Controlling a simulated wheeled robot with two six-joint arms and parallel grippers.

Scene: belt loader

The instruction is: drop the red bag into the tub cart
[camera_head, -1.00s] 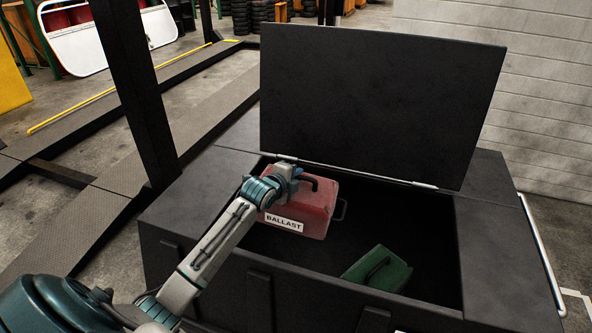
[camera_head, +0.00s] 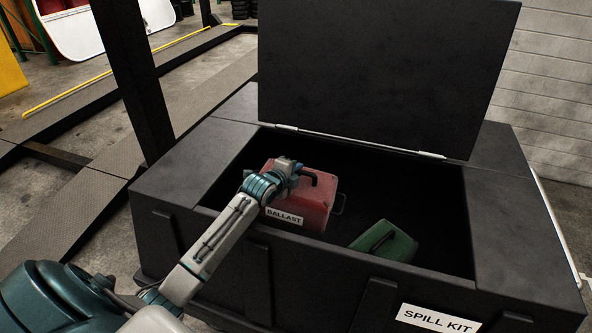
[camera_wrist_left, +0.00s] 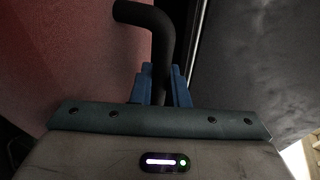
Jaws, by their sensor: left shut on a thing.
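The red bag (camera_head: 315,205) is boxy, has a dark handle and a white BALLAST label, and shows within the opening of a black bin (camera_head: 190,165). I cannot tell whether its underside touches anything. My left gripper (camera_head: 294,174) is shut on the bag's handle at its top. In the left wrist view the blue fingers (camera_wrist_left: 161,88) close around the dark handle (camera_wrist_left: 155,30), with the red side (camera_wrist_left: 70,60) at left. The bin is labelled SPILL KIT; nothing in view is marked as a tub cart. My right gripper is not in view.
The bin's black lid (camera_head: 385,75) stands open at the back. A green bag (camera_head: 385,242) lies inside, right of the red one. A dark post (camera_head: 140,90) rises behind the bin at left. A pale block wall (camera_head: 555,90) is at right.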

